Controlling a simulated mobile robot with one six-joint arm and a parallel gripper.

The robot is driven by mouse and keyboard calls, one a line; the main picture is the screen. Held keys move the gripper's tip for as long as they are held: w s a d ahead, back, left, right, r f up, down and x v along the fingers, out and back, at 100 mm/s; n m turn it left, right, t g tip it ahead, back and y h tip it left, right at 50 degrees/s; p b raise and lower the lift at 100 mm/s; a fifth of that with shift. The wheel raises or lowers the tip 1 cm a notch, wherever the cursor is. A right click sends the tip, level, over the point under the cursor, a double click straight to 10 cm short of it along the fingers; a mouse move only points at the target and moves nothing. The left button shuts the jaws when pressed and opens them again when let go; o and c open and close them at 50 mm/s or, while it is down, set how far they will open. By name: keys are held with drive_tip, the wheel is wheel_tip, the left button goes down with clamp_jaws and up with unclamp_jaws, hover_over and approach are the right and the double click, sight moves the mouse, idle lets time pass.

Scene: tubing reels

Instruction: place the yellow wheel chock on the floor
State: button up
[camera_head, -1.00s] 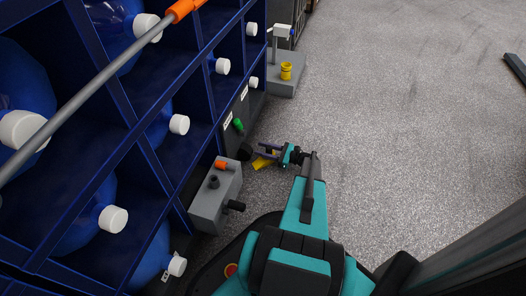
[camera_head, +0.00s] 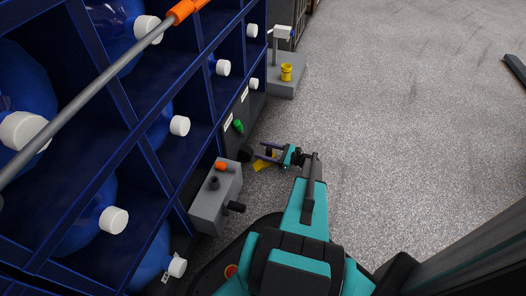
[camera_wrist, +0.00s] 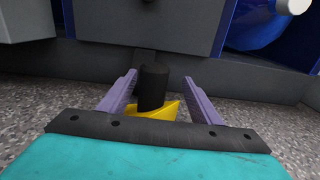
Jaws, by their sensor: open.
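The yellow wheel chock (camera_head: 262,165) is low beside the rack's foot, at my gripper's fingers, and looks to rest on the speckled floor. In the wrist view the chock (camera_wrist: 172,110) shows between the fingers, with a dark upright post (camera_wrist: 153,88) standing at it. My gripper (camera_head: 260,150) is open, its two purple fingers on either side of the post. In the wrist view my gripper (camera_wrist: 160,78) shows gaps between the post and both fingers. The post and my gripper's body hide part of the chock.
A blue rack (camera_head: 135,165) with large blue bottles runs along the left. A grey box (camera_head: 214,200) with an orange knob stands nearer me. A yellow cup (camera_head: 286,72) sits on a grey stand farther back. Open floor (camera_head: 400,130) lies to the right.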

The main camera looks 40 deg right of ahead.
drive_tip(key=p+v, duration=0.3)
drive_tip(key=v, duration=0.7)
drive_tip(key=shift+s+d, duration=0.1)
drive_tip(key=shift+s, duration=0.05)
drive_tip(key=shift+s+d+f, duration=0.1)
drive_tip(key=shift+s+d, duration=0.15)
drive_tip(key=shift+s, duration=0.35)
